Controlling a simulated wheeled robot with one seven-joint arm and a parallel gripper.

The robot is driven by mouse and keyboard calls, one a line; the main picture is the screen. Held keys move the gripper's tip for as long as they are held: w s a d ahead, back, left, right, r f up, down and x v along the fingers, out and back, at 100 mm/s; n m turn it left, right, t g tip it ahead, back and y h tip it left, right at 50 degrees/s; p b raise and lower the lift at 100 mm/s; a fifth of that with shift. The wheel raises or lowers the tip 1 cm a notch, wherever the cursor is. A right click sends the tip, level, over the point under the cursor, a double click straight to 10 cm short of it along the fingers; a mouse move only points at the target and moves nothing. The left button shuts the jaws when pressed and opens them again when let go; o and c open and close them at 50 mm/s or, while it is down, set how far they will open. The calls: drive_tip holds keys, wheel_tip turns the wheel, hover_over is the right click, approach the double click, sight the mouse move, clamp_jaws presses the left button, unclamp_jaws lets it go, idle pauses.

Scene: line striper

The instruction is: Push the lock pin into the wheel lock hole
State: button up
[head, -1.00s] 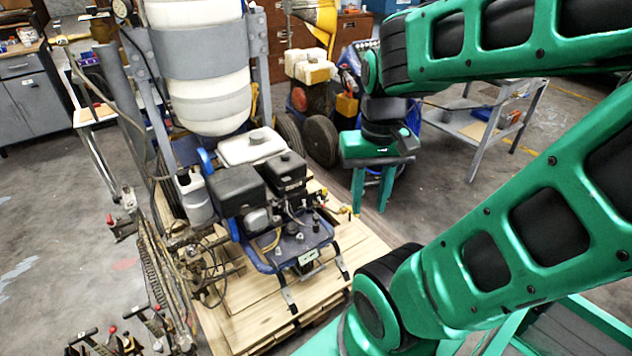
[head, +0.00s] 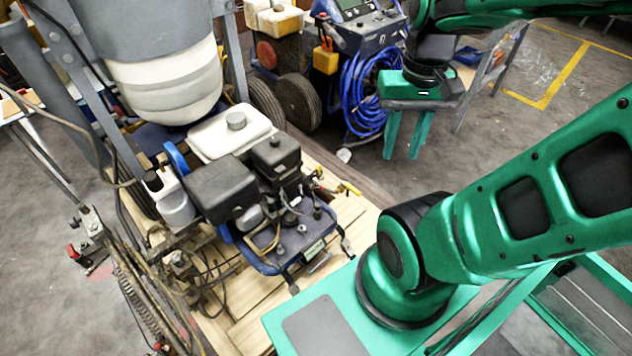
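The line striper (head: 240,190) fills the left and middle of the head view, with its black engine parts, white tank (head: 230,132) and blue frame, on a wooden pallet (head: 345,205). I cannot make out the lock pin or the wheel lock hole. My gripper (head: 407,133) hangs fingers-down at the upper right, beyond the pallet's right side. Its two green fingers are apart with nothing seen between them. It appears clear of the striper.
A second machine with a coiled blue hose (head: 366,95) and black wheels (head: 298,102) stands behind the pallet. A grey metal stand (head: 490,75) is behind my gripper. Levers and cables (head: 135,275) crowd the left. Floor at upper right, around yellow lines (head: 560,75), is clear.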

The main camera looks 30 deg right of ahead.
drive_tip(key=m, duration=0.9)
hover_over(318, 204)
wheel_tip(318, 204, down, 35)
drive_tip(key=shift+f, duration=4.8)
drive_tip(key=shift+c, duration=0.3)
drive_tip(key=c, duration=0.7)
